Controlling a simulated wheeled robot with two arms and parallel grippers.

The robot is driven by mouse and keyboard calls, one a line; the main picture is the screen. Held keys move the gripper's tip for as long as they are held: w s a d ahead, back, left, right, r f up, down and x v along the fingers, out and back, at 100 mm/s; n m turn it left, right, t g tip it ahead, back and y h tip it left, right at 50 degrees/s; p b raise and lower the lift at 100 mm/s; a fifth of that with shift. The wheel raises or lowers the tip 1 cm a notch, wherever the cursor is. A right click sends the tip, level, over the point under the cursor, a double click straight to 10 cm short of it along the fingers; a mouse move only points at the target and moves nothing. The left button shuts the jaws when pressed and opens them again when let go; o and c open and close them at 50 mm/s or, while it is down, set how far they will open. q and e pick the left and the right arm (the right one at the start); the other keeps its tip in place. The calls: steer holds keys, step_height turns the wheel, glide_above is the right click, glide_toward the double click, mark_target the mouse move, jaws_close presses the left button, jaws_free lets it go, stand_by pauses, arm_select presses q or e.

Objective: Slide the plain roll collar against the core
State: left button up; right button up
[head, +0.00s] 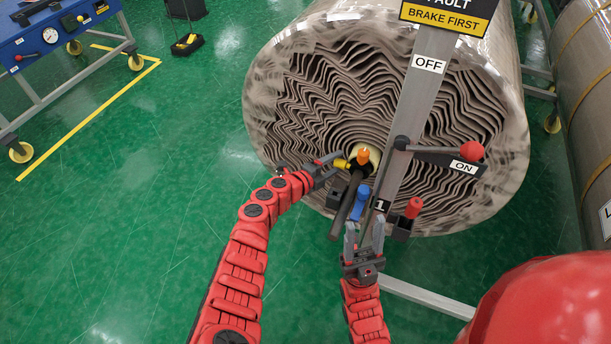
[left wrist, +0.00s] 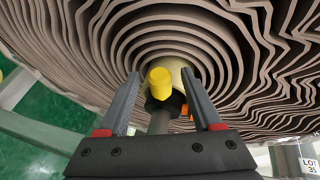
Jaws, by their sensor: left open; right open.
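The large roll (head: 290,75) shows its wavy, layered end, with the pale core (head: 374,157) at the middle. A dark collar (left wrist: 152,105) with a yellow knob (left wrist: 160,82) sits on a dark shaft (head: 345,207) in front of the core; I cannot tell whether they touch. An orange knob (head: 363,155) is beside it. My left gripper (head: 333,166) is open, its fingers on either side of the yellow knob in the left wrist view (left wrist: 160,74). My right gripper (head: 364,226) is open, below a blue handle (head: 361,200).
A grey post (head: 422,75) with OFF and ON labels stands before the roll. Its lever has a red knob (head: 472,151) and sits at ON. A red handle (head: 413,207) is to the right.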

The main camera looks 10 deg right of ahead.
arm_select(q)
steer(key=p+v, duration=0.1)
steer(key=v, duration=1.4)
steer(key=shift+p, duration=0.35)
steer(key=shift+d, duration=0.1)
